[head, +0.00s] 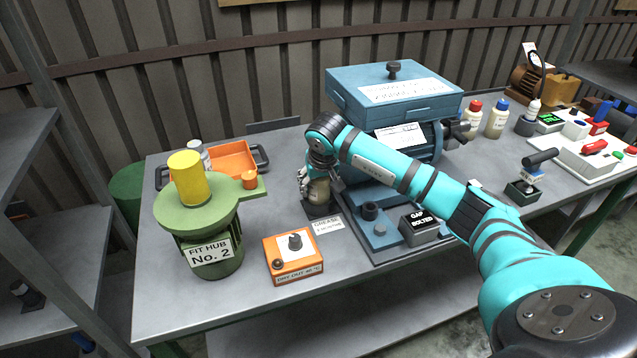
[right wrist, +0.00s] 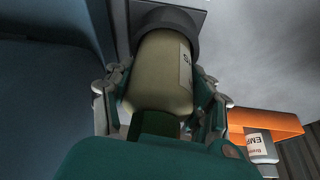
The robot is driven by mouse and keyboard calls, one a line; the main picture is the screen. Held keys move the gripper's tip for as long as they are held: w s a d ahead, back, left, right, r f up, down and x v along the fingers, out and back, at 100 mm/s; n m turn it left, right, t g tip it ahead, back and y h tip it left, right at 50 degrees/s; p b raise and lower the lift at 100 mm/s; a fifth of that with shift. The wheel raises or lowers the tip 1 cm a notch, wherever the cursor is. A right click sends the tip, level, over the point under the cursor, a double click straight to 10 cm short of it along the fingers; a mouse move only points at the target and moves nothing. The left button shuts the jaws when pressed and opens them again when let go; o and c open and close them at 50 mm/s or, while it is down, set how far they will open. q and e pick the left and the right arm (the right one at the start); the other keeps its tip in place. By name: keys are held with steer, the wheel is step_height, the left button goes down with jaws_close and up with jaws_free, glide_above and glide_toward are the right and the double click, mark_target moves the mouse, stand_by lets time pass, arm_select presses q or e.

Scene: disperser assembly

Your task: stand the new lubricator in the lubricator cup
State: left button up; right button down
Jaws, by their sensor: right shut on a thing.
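My right gripper (head: 312,184) is shut on the new lubricator, a beige cylinder (head: 319,191) with a printed label. The right wrist view shows the lubricator (right wrist: 160,70) between the two fingers (right wrist: 163,98). Its far end meets the dark round lubricator cup (right wrist: 187,20), which has a square base. In the head view the dark cup (head: 317,211) is directly under the lubricator, beside the GREASE label. The lubricator looks upright there. How deep it sits in the cup is hard to tell. My left gripper is not in view.
A green FIT HUB No. 2 stand (head: 212,250) with a yellow cylinder (head: 186,178) is at left. An orange box (head: 293,262) stands in front. A blue machine (head: 395,95) is close at right.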

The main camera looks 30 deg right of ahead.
steer(key=c, duration=0.9)
jaws_free()
steer(key=shift+f, duration=0.15)
steer(key=o, duration=0.5)
steer(key=shift+r, duration=0.25)
steer(key=b+v, duration=0.1)
steer(key=v, duration=1.1)
steer(key=shift+f, duration=0.1)
